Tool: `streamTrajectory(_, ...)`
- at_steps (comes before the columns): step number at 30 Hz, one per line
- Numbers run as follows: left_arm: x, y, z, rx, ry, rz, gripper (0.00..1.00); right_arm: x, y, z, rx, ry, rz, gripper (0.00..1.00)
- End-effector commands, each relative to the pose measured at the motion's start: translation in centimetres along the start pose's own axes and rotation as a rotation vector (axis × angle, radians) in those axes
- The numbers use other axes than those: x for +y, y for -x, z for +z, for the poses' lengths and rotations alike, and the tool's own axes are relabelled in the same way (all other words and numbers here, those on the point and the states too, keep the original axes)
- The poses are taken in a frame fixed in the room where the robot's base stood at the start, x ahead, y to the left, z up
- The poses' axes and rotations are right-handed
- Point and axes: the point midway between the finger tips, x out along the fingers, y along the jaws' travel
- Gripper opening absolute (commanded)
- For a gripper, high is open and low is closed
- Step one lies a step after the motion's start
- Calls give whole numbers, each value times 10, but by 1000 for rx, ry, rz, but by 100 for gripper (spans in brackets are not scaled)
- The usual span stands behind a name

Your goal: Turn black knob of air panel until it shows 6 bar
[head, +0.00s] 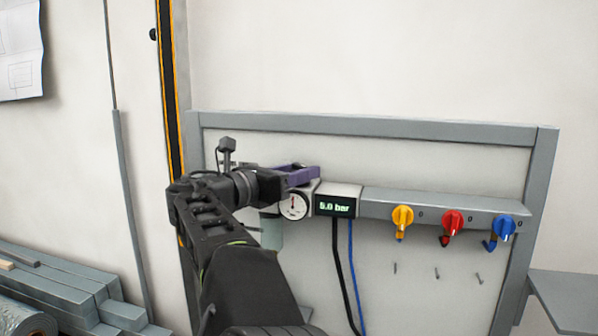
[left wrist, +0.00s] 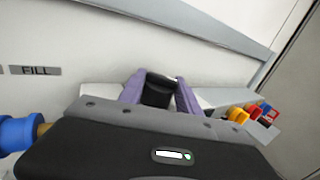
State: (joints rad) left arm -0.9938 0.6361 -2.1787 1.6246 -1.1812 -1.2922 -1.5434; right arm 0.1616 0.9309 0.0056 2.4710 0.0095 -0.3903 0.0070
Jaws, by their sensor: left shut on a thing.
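The air panel (head: 440,160) is a pale board in a grey frame on the wall. Its display (head: 335,206) reads what looks like 5.0 bar, though the first digit is slightly blurred. A round dial gauge (head: 294,206) sits left of the display. The black knob (left wrist: 157,90) shows in the left wrist view between the purple fingers of my left gripper (left wrist: 161,88), which is shut on it. In the head view my left gripper (head: 300,174) is above the gauge and hides the knob. My right gripper is not in view.
Yellow (head: 402,217), red (head: 452,222) and blue (head: 504,228) valve handles stand to the right on the grey rail. A black and a blue hose (head: 354,270) hang below the display. Grey beams (head: 60,285) lie at lower left. A grey ledge (head: 570,290) is at right.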

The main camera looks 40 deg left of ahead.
Motion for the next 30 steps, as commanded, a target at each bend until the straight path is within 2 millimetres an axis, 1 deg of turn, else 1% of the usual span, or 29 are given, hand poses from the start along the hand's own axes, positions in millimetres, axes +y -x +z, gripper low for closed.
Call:
streamTrajectory(1, 3, 1, 1, -1, 2, -13, 0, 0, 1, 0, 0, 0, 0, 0)
streamTrajectory(7, 3, 1, 1, 2, 2, -61, 0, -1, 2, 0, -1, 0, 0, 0)
streamTrajectory(19, 2, 0, 0, 2, 2, -69, 0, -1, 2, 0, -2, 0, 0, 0)
streamTrajectory(20, 2, 0, 0, 2, 2, -69, 41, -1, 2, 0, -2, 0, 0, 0)
streamTrajectory(27, 1, 0, 0, 3, 1, -71, 60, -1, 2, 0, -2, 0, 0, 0)
streamTrajectory(30, 1, 0, 0, 3, 1, -72, 60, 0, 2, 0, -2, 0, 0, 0)
